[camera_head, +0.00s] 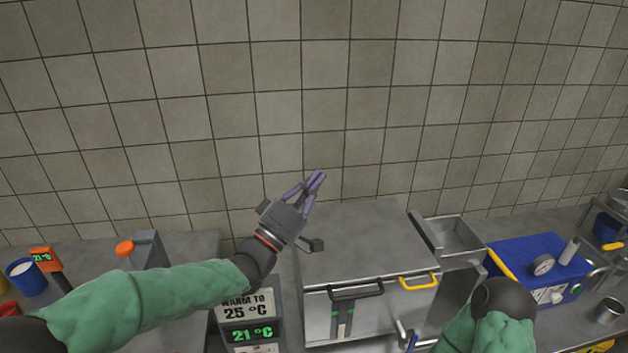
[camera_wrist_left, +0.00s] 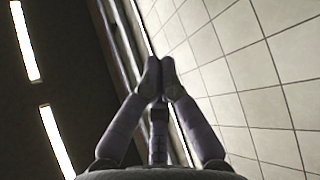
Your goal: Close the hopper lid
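A large steel box (camera_head: 318,312) stands in the middle of the counter in the head view. Its flat grey lid (camera_head: 365,238) lies level across the top, with a black handle (camera_head: 356,290) and a yellow handle (camera_head: 418,283) at the front edge. I cannot tell for sure whether this is the hopper lid. My left gripper (camera_head: 317,180) is raised above the lid's back left corner, apart from it. In the left wrist view its fingertips (camera_wrist_left: 160,68) meet with nothing between them. My right forearm shows at the lower right, but its gripper fingers do not.
An open steel tray (camera_head: 455,236) adjoins the box's right side. A blue unit with a gauge (camera_head: 541,268) stands farther right. A temperature display (camera_head: 250,332), an orange-topped grey device (camera_head: 147,250) and a blue cup (camera_head: 26,277) are at left. The tiled wall is behind.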

